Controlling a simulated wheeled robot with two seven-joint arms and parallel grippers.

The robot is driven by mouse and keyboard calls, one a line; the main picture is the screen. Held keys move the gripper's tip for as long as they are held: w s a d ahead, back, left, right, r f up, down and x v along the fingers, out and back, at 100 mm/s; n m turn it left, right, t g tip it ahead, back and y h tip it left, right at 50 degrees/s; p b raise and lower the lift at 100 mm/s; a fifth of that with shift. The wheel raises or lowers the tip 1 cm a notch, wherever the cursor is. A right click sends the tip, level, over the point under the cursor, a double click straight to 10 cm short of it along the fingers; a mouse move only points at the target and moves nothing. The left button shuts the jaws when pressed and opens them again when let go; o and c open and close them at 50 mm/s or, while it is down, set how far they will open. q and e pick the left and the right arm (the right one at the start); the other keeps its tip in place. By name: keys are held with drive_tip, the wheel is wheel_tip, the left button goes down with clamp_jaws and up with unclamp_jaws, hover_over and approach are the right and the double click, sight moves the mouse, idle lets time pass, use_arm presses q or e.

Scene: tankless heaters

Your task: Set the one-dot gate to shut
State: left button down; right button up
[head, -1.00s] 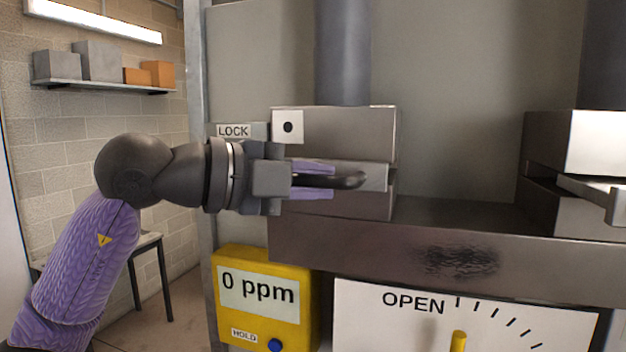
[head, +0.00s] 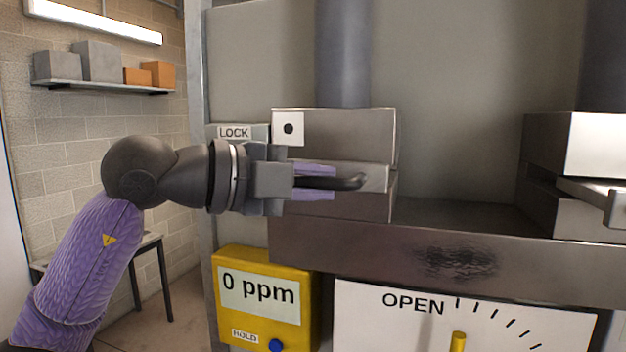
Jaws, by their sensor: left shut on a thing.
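The one-dot gate's metal housing (head: 345,135) stands under a grey pipe, with a white one-dot label (head: 289,129) at its upper left. A flat gate plate (head: 376,177) shows in the slot of the housing. My left gripper (head: 330,182) reaches in from the left in front of it, its purple-padded fingers shut on the dark gate handle (head: 350,182). The fingers hide part of the handle and the plate. My right gripper is not in view.
A second gate housing (head: 590,143) with its own plate stands at the right. Below are a metal ledge (head: 440,250), a yellow meter (head: 262,300) reading 0 ppm and a dial panel (head: 400,325) marked OPEN. A LOCK label (head: 235,132) is left of the one-dot label.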

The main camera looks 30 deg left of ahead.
use_arm(q)
drive_tip(key=shift+w, duration=0.15)
drive_tip(key=c, duration=0.6)
unclamp_jaws()
drive_tip(key=shift+a, duration=0.1)
drive_tip(key=b+v, duration=0.4)
drive_tip(key=v, duration=0.5)
drive_tip(key=shift+s+a+r+b, duration=0.1)
drive_tip(key=shift+s+a+b, duration=0.1)
drive_tip(key=shift+s+b, duration=0.15)
